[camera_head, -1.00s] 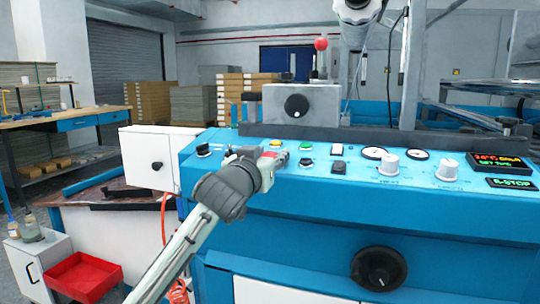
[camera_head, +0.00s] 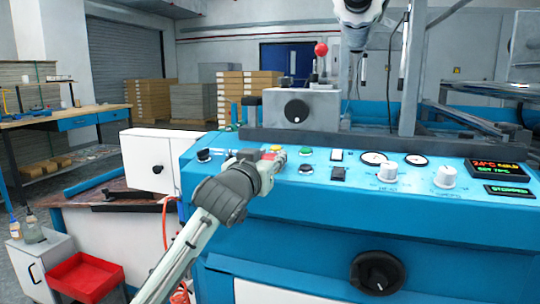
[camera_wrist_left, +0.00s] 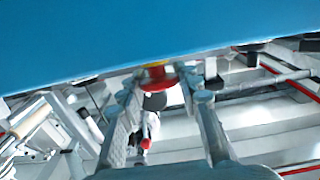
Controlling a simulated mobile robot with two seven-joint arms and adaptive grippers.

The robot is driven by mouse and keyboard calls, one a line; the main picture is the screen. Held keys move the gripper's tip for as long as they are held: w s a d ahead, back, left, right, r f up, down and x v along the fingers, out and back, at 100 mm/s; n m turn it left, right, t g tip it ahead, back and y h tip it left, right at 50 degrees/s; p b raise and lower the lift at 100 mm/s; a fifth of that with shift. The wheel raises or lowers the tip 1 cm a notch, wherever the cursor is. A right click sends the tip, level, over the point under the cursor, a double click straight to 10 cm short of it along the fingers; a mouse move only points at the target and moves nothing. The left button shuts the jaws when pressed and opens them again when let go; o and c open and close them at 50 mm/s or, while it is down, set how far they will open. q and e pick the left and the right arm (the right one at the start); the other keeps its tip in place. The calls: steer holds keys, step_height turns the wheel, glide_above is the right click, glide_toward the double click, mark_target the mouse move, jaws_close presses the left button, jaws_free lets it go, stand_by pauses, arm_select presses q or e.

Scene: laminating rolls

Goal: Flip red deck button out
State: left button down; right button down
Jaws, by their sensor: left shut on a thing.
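The red deck button (camera_wrist_left: 158,82) sits on the blue panel face, with a yellow part showing behind it in the left wrist view. My left gripper (camera_head: 272,160) is at the left part of the sloping blue control deck (camera_head: 330,215), shut on the red button. In the left wrist view, the two fingers (camera_wrist_left: 160,88) stand on either side of the red head. In the head view, my gripper hides most of the button. A small green display (camera_head: 508,191) at the deck's right reads STOPPED. I do not see my right gripper.
A grey box (camera_head: 300,106) with a black knob stands behind the deck.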

arm_select(q)
steer(key=shift+r, duration=0.25)
steer(key=c, duration=1.1)
jaws_free()
steer(key=shift+s, duration=0.1)
steer(key=v, duration=1.2)
